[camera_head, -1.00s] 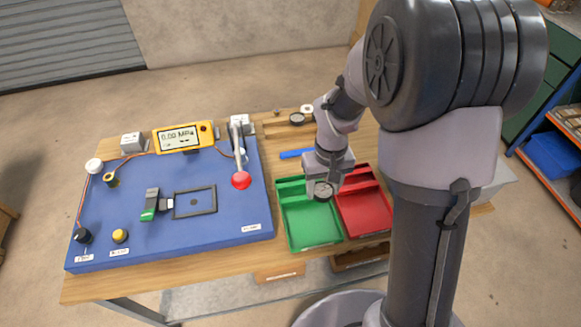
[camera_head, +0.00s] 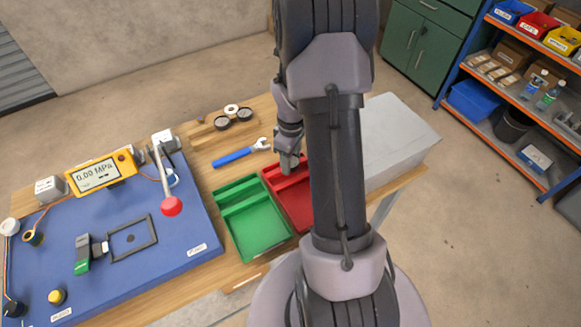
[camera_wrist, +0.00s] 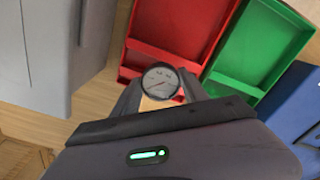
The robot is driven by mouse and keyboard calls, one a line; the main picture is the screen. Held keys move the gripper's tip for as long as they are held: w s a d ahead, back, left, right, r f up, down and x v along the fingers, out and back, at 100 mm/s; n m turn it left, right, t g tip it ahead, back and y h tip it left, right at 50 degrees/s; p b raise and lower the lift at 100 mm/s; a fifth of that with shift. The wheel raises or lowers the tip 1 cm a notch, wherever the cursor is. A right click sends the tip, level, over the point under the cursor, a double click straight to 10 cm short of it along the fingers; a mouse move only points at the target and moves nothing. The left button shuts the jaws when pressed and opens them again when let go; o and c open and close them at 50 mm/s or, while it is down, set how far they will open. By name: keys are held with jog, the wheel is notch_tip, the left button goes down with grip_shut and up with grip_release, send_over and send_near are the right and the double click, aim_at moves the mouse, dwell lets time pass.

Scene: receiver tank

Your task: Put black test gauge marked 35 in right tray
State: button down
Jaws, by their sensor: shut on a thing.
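My gripper (camera_wrist: 160,98) is shut on a round gauge (camera_wrist: 161,80) with a pale dial and dark rim. The dial faces the wrist camera, but its marking is too small to read. In the head view my gripper (camera_head: 289,168) is at the far end of the red tray (camera_head: 298,212), the right one of the two trays. My arm covers part of that tray, and the gauge is not clearly visible there. The red tray also shows in the wrist view (camera_wrist: 178,25), empty, just beyond the gauge. I cannot tell the gauge's height above it.
The empty green tray (camera_head: 254,228) stands left of the red one. A blue wrench (camera_head: 236,156) and two dark gauges (camera_head: 222,122) lie behind. A blue panel (camera_head: 185,225) with a red-knobbed lever (camera_head: 171,206) is left; a grey box (camera_head: 398,135) is right.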

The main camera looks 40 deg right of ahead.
jog(key=shift+f+b, duration=0.85)
jog(key=shift+f, duration=0.95)
jog(key=c, duration=0.6)
grip_release()
notch_tip(320, 180, up, 12)
jog(key=p, duration=0.5)
jog(key=shift+r, duration=0.25)
jog(key=s+a+r+m+t, duration=0.3)
jog(key=a+r+m, duration=0.2)
jog(key=a+r, duration=1.25)
jog(key=s+a+r+m+t+y, duration=0.2)
jog(key=s+a+r+m+t, duration=0.15)
jog(key=s+a, duration=0.65)
jog(key=shift+g, duration=0.35)
jog(key=f+b, duration=0.5)
jog(key=shift+w+d+f+b, duration=0.1)
jog(key=shift+w+f+b, duration=0.2)
jog(key=shift+b, duration=0.05)
